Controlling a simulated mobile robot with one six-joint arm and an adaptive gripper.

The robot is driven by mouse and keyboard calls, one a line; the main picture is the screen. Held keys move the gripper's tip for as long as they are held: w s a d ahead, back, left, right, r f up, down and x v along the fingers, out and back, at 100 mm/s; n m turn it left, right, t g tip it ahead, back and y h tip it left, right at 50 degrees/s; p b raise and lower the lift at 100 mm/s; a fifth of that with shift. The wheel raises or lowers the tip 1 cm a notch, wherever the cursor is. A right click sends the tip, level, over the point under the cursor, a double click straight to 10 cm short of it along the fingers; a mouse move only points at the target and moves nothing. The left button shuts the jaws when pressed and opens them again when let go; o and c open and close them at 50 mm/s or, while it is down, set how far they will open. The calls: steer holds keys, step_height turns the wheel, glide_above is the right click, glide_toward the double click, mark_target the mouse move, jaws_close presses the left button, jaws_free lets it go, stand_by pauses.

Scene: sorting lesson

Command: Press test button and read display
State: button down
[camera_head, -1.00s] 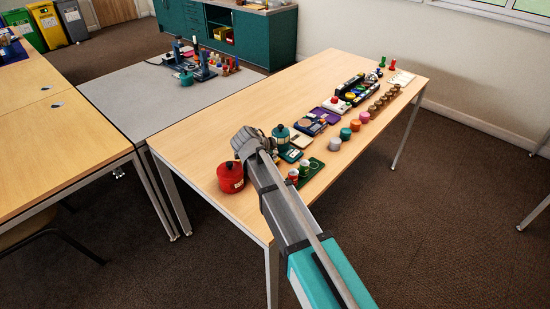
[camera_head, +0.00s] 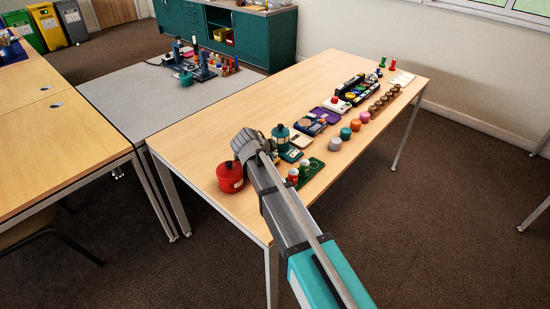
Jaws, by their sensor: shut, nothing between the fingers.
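My gripper (camera_head: 247,143) is at the far end of my grey and teal arm, over the near left part of the wooden table (camera_head: 200,130). Its fingers are hard to make out; it is shut and holds nothing. It is above and beside a red pot (camera_head: 230,177) and left of a teal canister (camera_head: 281,136). A white box with a red top (camera_head: 336,105), perhaps a button, sits in the middle of the table, well away from my gripper. I cannot make out a display or its reading at this size.
A green tray (camera_head: 312,172) with small cans lies right of my arm. Coloured round pots, a purple tray (camera_head: 325,115) and a dark rack (camera_head: 357,88) line the right side. A grey table (camera_head: 130,95) adjoins at left.

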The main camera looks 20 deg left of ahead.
steer(key=shift+f+b, duration=0.35)
stand_by(0.4)
steer(key=shift+s+d+f+b, duration=0.2)
steer(key=shift+s+b, duration=0.05)
steer(key=shift+b, duration=0.1)
stand_by(0.9)
steer(key=shift+w+a+r+p, duration=0.25)
steer(key=shift+w+r+p, duration=0.1)
steer(key=shift+r+p, duration=0.5)
steer(key=shift+f, duration=0.1)
steer(key=shift+r+p, duration=2.55)
steer(key=shift+p, duration=0.1)
steer(key=shift+d, duration=0.1)
